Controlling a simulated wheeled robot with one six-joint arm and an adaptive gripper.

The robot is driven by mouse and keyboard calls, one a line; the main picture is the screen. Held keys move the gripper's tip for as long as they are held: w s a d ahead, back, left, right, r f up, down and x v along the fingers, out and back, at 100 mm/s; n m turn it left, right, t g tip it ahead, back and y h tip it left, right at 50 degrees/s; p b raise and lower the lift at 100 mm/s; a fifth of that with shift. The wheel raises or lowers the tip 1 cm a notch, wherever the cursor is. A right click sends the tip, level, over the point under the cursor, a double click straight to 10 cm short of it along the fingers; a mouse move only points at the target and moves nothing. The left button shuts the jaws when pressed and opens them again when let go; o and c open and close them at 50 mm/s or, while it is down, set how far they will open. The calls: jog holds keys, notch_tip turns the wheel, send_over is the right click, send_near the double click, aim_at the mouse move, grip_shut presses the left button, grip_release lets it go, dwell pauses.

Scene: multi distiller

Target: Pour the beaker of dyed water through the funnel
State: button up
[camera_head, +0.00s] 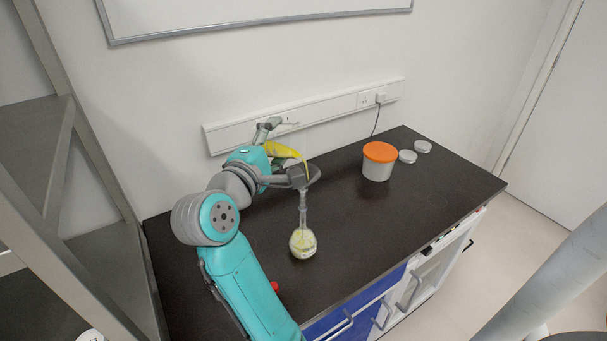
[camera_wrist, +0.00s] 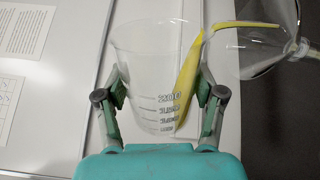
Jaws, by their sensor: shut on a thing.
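My gripper (camera_wrist: 163,88) is shut on the clear graduated beaker (camera_wrist: 145,62), one finger on each side. The beaker is tipped steeply, and yellow liquid (camera_wrist: 188,75) lies along its lower side. A yellow stream (camera_wrist: 240,24) runs from the lip into the clear funnel (camera_wrist: 266,50). In the head view the tilted beaker (camera_head: 281,150) is above the funnel (camera_head: 304,183), and my gripper (camera_head: 268,136) is partly hidden behind it. Below the funnel stands a round flask (camera_head: 302,243) with pale yellow contents. My arm partly hides the funnel's surroundings.
A white tub with an orange lid (camera_head: 379,160) and two small grey-white lids (camera_head: 408,156) are at the back right of the dark bench (camera_head: 400,225). A socket rail (camera_head: 315,112) is on the wall behind. A red object (camera_head: 275,286) lies beside my arm.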

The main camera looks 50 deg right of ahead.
jog(key=shift+f, duration=0.1)
dwell(0.5)
jog(key=shift+s+d+r+m+p, duration=0.1)
jog(key=shift+s+r+m+p, duration=0.1)
jog(key=shift+m, duration=0.35)
jog(key=shift+s+d+r+m+p, duration=0.1)
jog(key=shift+r+m, duration=0.1)
jog(key=shift+m, duration=0.35)
dwell(1.0)
